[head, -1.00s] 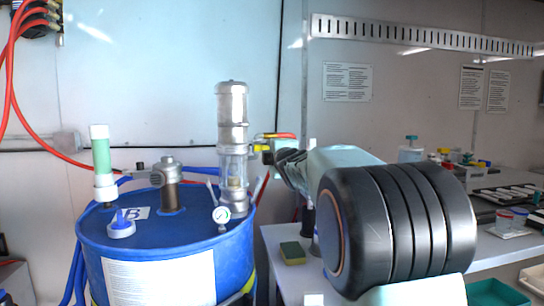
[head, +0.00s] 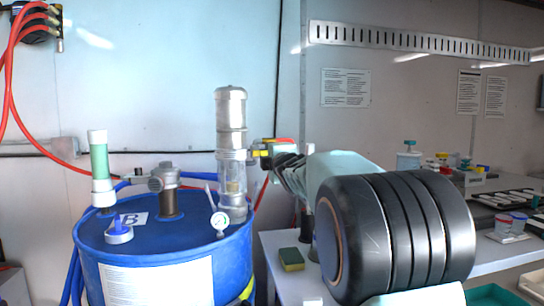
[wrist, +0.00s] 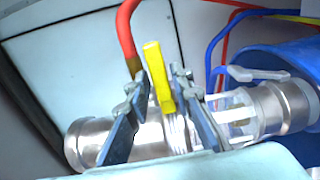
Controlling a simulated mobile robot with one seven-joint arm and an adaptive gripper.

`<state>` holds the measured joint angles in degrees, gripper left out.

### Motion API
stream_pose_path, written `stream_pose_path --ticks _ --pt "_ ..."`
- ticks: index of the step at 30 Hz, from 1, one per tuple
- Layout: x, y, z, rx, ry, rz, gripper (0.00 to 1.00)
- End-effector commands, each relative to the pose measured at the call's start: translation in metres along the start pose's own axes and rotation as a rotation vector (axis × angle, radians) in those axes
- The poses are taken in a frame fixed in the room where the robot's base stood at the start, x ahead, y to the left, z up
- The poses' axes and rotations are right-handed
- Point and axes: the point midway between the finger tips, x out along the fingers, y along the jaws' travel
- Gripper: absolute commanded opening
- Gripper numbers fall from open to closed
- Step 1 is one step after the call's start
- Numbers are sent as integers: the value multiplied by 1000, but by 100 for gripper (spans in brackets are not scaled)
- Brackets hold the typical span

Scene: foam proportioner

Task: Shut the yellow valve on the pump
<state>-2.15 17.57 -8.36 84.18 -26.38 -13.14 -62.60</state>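The yellow valve handle (wrist: 158,75) stands between the two fingers of my gripper (wrist: 157,88) in the wrist view. The fingers are apart, one on each side, and I see gaps beside the handle. The pump (head: 231,150) is a silver upright cylinder on the blue drum in the head view; its metal body (wrist: 150,138) lies across the wrist view. In the head view the yellow valve (head: 263,148) is at the pump's right side. My gripper (head: 276,160) reaches it from the right and partly hides it. Contact cannot be told.
A red hose (wrist: 127,35) rises close behind the left finger. A sponge (head: 291,259) lies on the bench beneath my arm. A clear-walled pump section (wrist: 237,115) is right of the fingers.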

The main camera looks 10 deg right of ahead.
Motion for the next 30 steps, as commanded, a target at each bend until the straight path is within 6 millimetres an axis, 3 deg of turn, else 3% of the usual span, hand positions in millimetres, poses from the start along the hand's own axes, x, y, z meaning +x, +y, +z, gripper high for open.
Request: stream_pose_path --ticks 5,21,30 --pt "-13 1 -1 0 1 0 21" --pt "-101 1 0 0 0 1 21" --pt "-119 0 0 0 0 0 21"
